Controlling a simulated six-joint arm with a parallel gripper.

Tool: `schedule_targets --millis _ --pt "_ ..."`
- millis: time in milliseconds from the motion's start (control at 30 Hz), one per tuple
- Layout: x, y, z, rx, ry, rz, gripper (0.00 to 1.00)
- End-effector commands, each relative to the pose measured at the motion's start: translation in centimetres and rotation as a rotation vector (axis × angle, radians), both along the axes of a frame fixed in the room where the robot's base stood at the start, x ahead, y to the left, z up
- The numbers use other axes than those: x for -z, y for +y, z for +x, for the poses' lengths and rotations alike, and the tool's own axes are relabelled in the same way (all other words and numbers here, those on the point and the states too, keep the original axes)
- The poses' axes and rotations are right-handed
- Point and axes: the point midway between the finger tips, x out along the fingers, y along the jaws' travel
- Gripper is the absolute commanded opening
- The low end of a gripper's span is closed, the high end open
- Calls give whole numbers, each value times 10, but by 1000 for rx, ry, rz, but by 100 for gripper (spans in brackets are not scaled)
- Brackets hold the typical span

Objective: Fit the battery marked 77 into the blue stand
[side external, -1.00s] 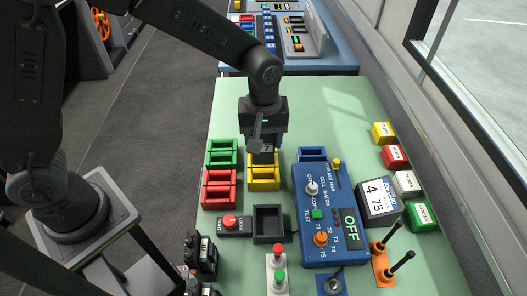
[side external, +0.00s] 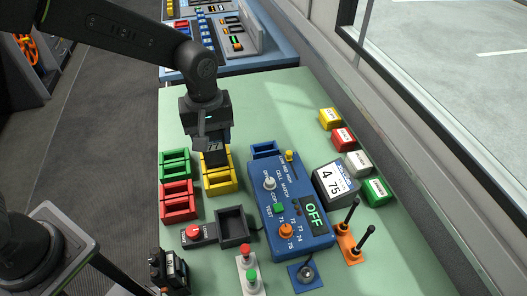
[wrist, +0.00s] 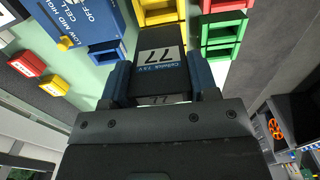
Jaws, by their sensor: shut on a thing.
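My gripper (side external: 208,140) is shut on the dark battery marked 77 (side external: 215,158). In the wrist view the battery (wrist: 163,55) shows its white 77 label between the two blue fingertips (wrist: 161,82). In the side view the battery is at the far part of the yellow stand (side external: 220,183); I cannot tell whether its lower end is inside or just above it. The blue stand (side external: 264,148) is to the right, at the far end of the blue tester, and looks empty. It also shows in the wrist view (wrist: 103,50), left of the battery.
Green (side external: 174,163) and red (side external: 178,199) stands are left of the yellow one. The blue tester (side external: 290,205) reads OFF. A dark tray (side external: 236,225) is in front. Colored blocks and a 4.75 display (side external: 336,180) are at right. The green table's far part is clear.

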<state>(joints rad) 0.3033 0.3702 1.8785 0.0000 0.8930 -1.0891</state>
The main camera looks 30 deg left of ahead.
Motion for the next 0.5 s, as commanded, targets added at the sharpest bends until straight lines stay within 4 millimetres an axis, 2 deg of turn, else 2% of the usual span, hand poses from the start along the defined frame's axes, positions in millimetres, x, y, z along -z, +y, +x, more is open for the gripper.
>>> schedule_targets --millis 167,400,500 --pt "-6 0 1 0 -4 -1 28" --pt "-54 -1 2 17 -4 -1 28" --pt "-51 -3 9 154 1 1 28"
